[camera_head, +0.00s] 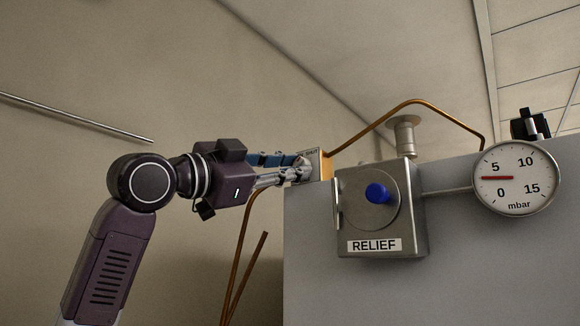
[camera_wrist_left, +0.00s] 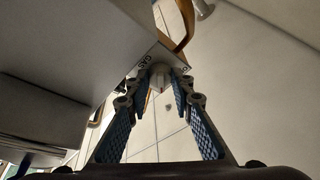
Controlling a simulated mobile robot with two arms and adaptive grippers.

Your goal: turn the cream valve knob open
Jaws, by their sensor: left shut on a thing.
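The cream valve knob (camera_wrist_left: 159,77) sits between the fingertips of my left gripper (camera_wrist_left: 161,86) in the left wrist view, below a pale plate with dark lettering (camera_wrist_left: 147,61). In the head view my left gripper (camera_head: 296,172) reaches in from the left to the left end of the grey housing. Its fingers are shut on the knob (camera_head: 304,170), which is mostly hidden by them there. The knob's exact turn angle cannot be told. My right gripper does not show.
A steel RELIEF box (camera_head: 409,236) with a blue button (camera_head: 377,193) stands right of the knob. Copper pipes (camera_head: 410,101) run above the box and below the gripper. A black object (camera_head: 529,125) shows above the gauge.

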